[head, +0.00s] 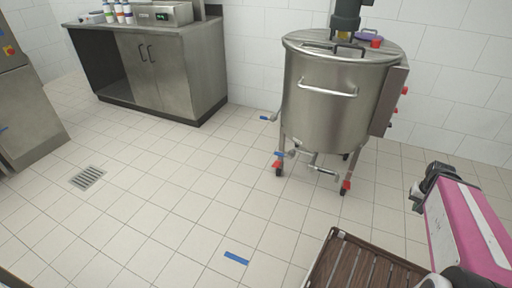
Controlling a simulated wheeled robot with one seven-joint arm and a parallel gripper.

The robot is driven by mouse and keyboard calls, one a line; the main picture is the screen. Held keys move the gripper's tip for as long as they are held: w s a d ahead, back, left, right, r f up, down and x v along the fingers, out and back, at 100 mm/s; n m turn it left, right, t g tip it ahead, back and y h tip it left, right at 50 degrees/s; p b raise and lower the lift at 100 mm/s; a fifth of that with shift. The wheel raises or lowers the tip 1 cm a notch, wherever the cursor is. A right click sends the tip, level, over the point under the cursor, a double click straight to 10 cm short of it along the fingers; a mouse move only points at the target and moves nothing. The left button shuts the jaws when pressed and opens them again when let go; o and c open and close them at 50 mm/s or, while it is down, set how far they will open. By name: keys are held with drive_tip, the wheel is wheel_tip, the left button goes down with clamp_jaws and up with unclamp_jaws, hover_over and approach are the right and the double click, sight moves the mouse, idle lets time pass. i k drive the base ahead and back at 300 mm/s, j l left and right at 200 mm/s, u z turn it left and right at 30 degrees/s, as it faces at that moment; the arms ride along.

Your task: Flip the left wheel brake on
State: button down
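A steel mixing tank (333,105) stands on legs with small black wheels at the upper right. The left front wheel (279,172) has a red brake tab (277,164) at the foot of the left leg. The right front wheel (343,191) has a similar red tab (347,185). Whether either brake is on or off is too small to tell. My pink arm reaches in from the lower right. Its dark end, my gripper (428,185), is well to the right of the left wheel and touches nothing. Its fingers cannot be made out clearly.
A brown slatted tray (333,236) lies at the bottom, near my arm. A steel counter (165,75) stands at the back left. The tiled floor left of the tank is clear, with a drain (88,177).

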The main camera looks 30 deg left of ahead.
sight(276, 164)
drive_tip(key=i+j, duration=0.1)
drive_tip(key=j, duration=0.35)
drive_tip(key=i+j, duration=0.1)
drive_tip(key=j, duration=0.4)
drive_tip(key=i+j+u, duration=0.1)
drive_tip(key=j, duration=0.35)
